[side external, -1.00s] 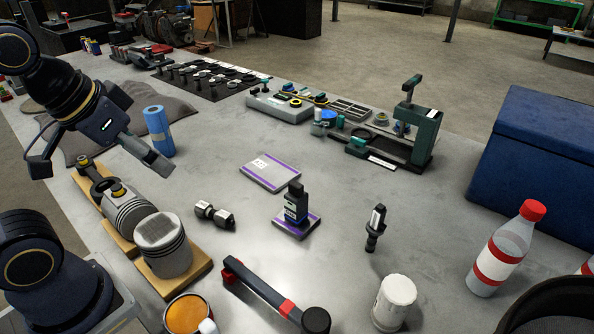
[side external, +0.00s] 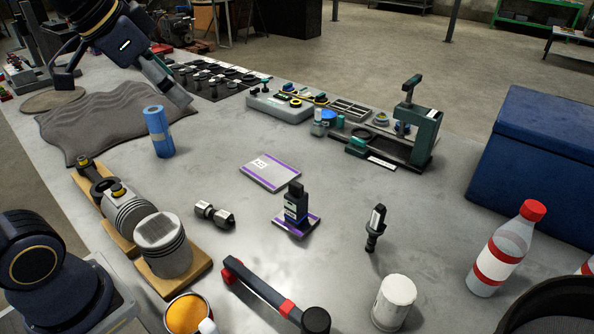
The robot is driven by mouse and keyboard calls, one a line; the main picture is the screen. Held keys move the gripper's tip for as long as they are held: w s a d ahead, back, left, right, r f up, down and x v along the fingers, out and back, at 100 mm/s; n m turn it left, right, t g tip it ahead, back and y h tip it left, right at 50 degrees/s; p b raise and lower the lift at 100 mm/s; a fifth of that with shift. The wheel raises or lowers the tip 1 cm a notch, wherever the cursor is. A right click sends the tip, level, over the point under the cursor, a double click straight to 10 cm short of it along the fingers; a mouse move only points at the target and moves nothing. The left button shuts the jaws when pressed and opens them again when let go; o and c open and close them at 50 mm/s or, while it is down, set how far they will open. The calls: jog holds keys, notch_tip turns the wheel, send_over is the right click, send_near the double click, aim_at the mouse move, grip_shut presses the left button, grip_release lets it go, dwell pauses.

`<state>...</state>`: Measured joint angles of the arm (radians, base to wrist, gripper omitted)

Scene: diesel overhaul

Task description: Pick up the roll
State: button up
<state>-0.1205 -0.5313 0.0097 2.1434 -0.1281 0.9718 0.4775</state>
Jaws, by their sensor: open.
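The roll is a blue cylinder (side external: 159,132) standing upright on the grey workbench, just right of a dark grey cloth. It has a pale band on its side. My gripper (side external: 180,95) is in the upper left of the side external view, above and beyond the roll, tilted down to the right. It is apart from the roll and holds nothing that I can see. The gap between its fingers is hard to make out from this angle.
The crumpled cloth (side external: 95,120) lies left of the roll. Pistons (side external: 163,245) on wooden blocks stand in front of it. A dark mat (side external: 215,82) with small parts lies behind. The bench right of the roll is clear up to a purple-edged box (side external: 270,172).

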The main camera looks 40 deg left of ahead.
jog(key=w+a+r, duration=0.3)
jog(key=w+a, duration=0.5)
jog(key=n+g+y, duration=0.1)
jog(key=n+g, duration=0.1)
jog(key=n, duration=0.4)
send_over(148, 112)
jog(key=s+d, duration=0.1)
jog(key=s, duration=0.4)
notch_tip(148, 112, down, 13)
jog(key=x, duration=1)
jog(key=shift+w+a, duration=0.1)
jog(key=shift+x, duration=3.1)
jog(key=shift+w+a, duration=0.15)
jog(key=shift+c, duration=0.4)
